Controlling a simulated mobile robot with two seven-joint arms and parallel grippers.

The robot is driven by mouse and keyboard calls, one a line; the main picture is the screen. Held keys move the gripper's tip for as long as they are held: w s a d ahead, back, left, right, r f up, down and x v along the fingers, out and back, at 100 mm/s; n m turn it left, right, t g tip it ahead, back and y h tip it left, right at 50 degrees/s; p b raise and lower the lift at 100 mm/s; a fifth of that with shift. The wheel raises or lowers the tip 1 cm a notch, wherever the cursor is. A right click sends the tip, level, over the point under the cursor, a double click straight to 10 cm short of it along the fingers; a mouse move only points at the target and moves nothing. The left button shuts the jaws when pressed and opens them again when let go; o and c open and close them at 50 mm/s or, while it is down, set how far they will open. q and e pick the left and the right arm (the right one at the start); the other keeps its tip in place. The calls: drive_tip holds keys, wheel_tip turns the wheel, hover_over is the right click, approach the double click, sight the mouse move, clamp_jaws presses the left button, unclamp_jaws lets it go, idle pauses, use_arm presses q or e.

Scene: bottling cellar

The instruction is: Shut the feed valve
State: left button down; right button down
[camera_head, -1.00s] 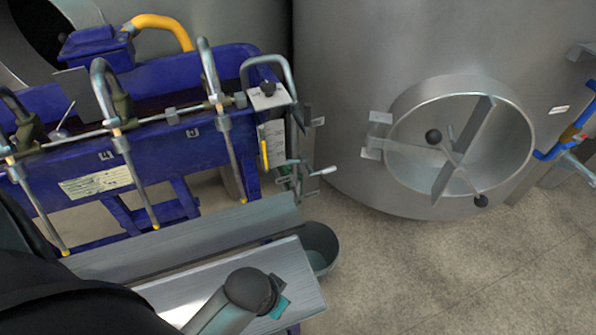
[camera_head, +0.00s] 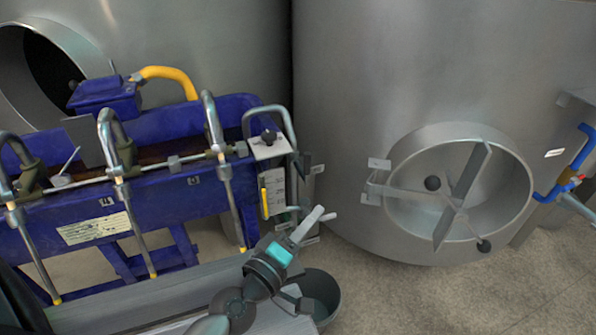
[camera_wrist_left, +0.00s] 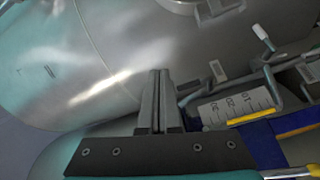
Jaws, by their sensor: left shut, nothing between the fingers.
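A lever with a white grip (camera_head: 329,217) sticks out at the right end of the blue filler, beside the scale plate; it looks like the feed valve's handle. In the left wrist view its white grip (camera_wrist_left: 262,34) stands up on a bent grey rod, right of my fingers. My left gripper (camera_head: 317,212) is shut and empty, its tips close to the lever in the head view. In the left wrist view its closed fingers (camera_wrist_left: 159,75) show a gap to the lever. The valve body is partly hidden behind the gripper. My right gripper is not in view.
The blue filler (camera_head: 150,205) with several spouts stands left. A scale plate (camera_head: 276,187) with a yellow strip hangs at its end. A bucket (camera_head: 322,292) stands below. A steel tank (camera_head: 400,80) with a round hatch rises behind; open floor lies at the lower right.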

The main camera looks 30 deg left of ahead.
use_arm(q)
drive_tip(key=a+f+n+y, duration=0.2)
drive_tip(key=a+n+y, duration=0.5)
drive_tip(key=a+n, duration=0.1)
drive_tip(key=shift+w+a+f+g, duration=0.2)
drive_tip(key=shift+a+g, duration=0.1)
drive_tip(key=shift+a, duration=0.4)
drive_tip(key=x, duration=1)
drive_tip(key=shift+r, duration=0.1)
drive_tip(key=w+d, duration=0.1)
drive_tip(key=w+d+b, duration=0.1)
drive_tip(key=w, duration=0.1)
drive_tip(key=shift+w, duration=0.2)
